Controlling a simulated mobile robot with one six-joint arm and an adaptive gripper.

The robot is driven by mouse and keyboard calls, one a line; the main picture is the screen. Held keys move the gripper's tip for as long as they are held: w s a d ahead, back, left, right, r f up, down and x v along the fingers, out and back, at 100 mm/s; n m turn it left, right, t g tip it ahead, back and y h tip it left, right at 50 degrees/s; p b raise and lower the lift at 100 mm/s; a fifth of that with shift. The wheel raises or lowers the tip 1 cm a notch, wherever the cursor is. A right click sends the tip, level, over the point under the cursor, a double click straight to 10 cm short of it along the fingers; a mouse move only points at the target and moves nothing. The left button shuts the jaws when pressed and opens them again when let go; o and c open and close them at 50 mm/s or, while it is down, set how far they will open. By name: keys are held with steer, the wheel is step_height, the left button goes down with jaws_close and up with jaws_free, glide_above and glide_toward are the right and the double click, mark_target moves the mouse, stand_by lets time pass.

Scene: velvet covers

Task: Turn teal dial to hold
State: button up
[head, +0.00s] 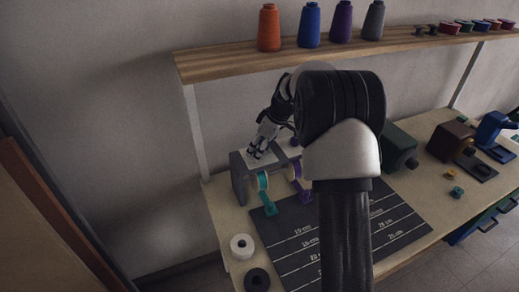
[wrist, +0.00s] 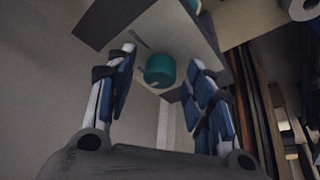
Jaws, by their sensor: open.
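The teal dial (wrist: 160,71) is a round knob on a pale panel (wrist: 178,30) with dark grey edges. A thin dark mark is on the panel beside the dial in the wrist view. My gripper (wrist: 162,62) is open, with one finger on each side of the dial; gaps show between them and the dial. In the head view my gripper (head: 258,148) is over the top of the grey stand (head: 239,178), and the dial is hidden there. I cannot make out a hold label or where the dial points.
A teal ribbon spool (head: 262,181) and a purple one (head: 292,171) hang at the stand's front. A dark measuring mat (head: 290,225) lies before it, with a white roll (head: 242,246) at its left. A wooden shelf (head: 225,62) with thread spools runs above.

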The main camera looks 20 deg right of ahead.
steer(key=shift+c, duration=0.2)
steer(key=c, duration=1)
